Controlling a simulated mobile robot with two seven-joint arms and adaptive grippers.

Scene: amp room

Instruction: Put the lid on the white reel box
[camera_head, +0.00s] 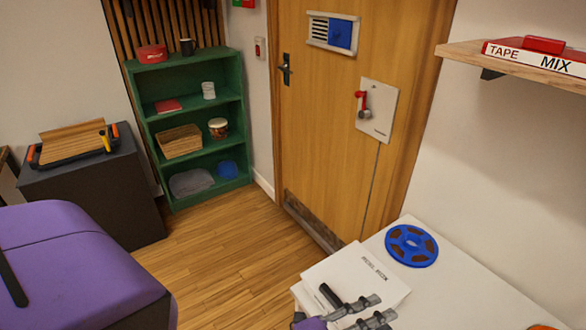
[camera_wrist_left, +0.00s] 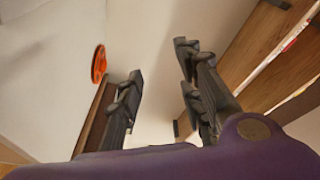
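A white flat square piece lettered "REEL BOX" (camera_head: 366,276) lies on the white table at the lower right of the head view. I cannot tell whether it is the lid, the box or both together, and no separate lid shows clearly. My left gripper (camera_head: 386,309) is over its near edge, covering part of it. A short black cylinder there is unclear. In the left wrist view, the left gripper's fingers (camera_wrist_left: 161,62) are apart with nothing between them. My right gripper is not in view.
A blue reel (camera_head: 411,246) lies on the white table (camera_head: 470,290) behind the gripper. A wooden shelf (camera_head: 510,67) with a red "TAPE MIX" box (camera_head: 530,55) juts from the right wall. An orange reel (camera_wrist_left: 99,64) shows in the wrist view. The door (camera_head: 325,110) stands behind.

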